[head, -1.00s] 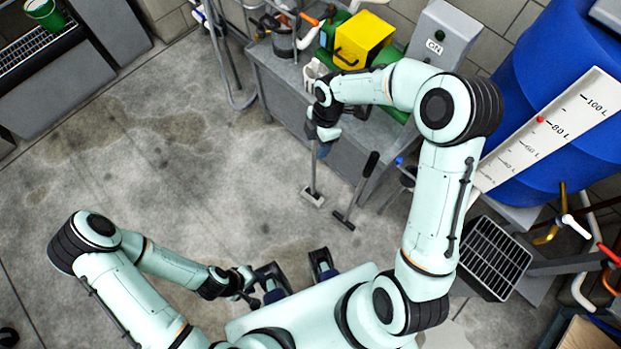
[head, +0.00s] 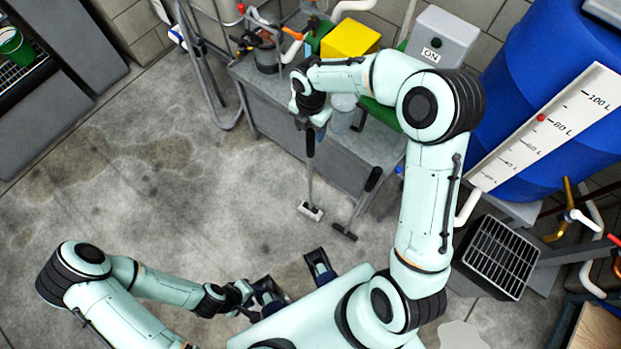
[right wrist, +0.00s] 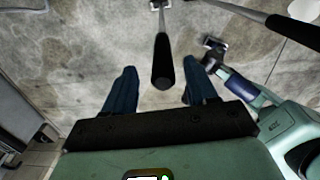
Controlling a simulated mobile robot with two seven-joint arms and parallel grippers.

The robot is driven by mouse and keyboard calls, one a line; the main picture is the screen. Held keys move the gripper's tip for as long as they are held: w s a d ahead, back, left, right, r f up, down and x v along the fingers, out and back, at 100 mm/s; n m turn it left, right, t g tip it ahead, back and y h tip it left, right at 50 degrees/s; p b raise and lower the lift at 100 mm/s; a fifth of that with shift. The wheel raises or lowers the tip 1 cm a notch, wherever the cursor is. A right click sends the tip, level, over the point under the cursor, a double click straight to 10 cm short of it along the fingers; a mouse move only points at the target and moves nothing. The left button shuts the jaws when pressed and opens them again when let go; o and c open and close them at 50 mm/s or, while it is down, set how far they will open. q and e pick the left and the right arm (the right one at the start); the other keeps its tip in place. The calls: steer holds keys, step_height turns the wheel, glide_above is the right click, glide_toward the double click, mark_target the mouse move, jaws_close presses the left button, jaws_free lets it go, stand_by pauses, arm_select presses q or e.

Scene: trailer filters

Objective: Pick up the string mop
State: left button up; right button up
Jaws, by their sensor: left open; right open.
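A long-handled tool with a pale, flat head (head: 310,211) and a black grip stands below my right gripper (head: 318,122). In the right wrist view its black grip (right wrist: 163,62) shows between the two open blue fingers of my right gripper (right wrist: 162,88), with a gap on either side. A second long-handled tool, with a black grip (head: 373,179) and a dark head, stands to its right. Its grip also shows at the upper right of the right wrist view (right wrist: 290,28). I cannot tell from the heads which is the string mop. My left gripper (head: 252,298) is open, low and apart from both.
A grey metal bench (head: 285,115) stands behind the tools, with a yellow box (head: 350,39) and other items on it. A blue tank (head: 545,95) fills the right. A black grille panel (head: 500,257) stands below it. The concrete floor (head: 130,190) at left is clear.

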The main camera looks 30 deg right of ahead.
mark_target(310, 139)
steer(key=f, duration=0.5)
steer(key=shift+s+a, duration=0.1)
steer(key=shift+s, duration=0.1)
jaws_close()
steer(key=shift+r, duration=0.1)
